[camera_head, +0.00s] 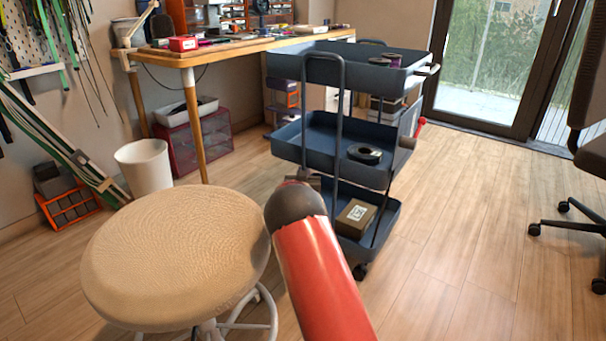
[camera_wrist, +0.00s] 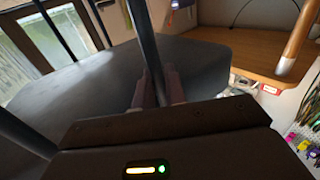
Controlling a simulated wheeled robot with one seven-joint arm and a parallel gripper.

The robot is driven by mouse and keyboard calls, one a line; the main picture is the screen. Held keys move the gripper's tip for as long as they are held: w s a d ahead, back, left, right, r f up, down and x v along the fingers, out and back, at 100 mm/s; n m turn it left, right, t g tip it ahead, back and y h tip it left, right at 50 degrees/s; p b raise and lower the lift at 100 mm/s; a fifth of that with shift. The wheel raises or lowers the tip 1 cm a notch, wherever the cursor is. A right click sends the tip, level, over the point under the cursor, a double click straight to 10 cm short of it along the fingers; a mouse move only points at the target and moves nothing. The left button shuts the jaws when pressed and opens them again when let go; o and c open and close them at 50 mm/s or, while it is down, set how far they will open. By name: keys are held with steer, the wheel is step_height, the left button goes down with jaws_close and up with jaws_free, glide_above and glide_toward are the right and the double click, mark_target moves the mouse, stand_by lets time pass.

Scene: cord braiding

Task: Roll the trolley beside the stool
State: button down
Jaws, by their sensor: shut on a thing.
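The dark blue three-tier trolley (camera_head: 325,133) stands upright on the floor, behind and to the right of the stool. The stool (camera_head: 170,255) has a round tan seat and white legs, at the lower left. Bare floor shows between them in the head view. My gripper is mostly hidden behind my red arm in the head view. In the wrist view my gripper (camera_wrist: 158,88) is shut on an upright dark tube of the trolley's handle (camera_wrist: 150,45). A black roll (camera_head: 365,154) lies on the middle tier and a brown box (camera_head: 355,217) on the bottom tier.
A wooden workbench (camera_head: 230,45) with tools stands behind, with a red drawer box (camera_head: 200,140) beneath it. A white bin (camera_head: 146,167) stands behind the stool. An office chair (camera_head: 590,155) is at the far right. Floor right of the trolley is clear.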

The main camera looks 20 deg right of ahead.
steer(key=shift+s+a, duration=0.2)
steer(key=c, duration=1.4)
jaws_free()
steer(key=shift+o, duration=0.2)
steer(key=v, duration=0.7)
steer(key=shift+s+a+p, duration=0.15)
steer(key=shift+s+p, duration=0.15)
steer(key=shift+s, duration=0.1)
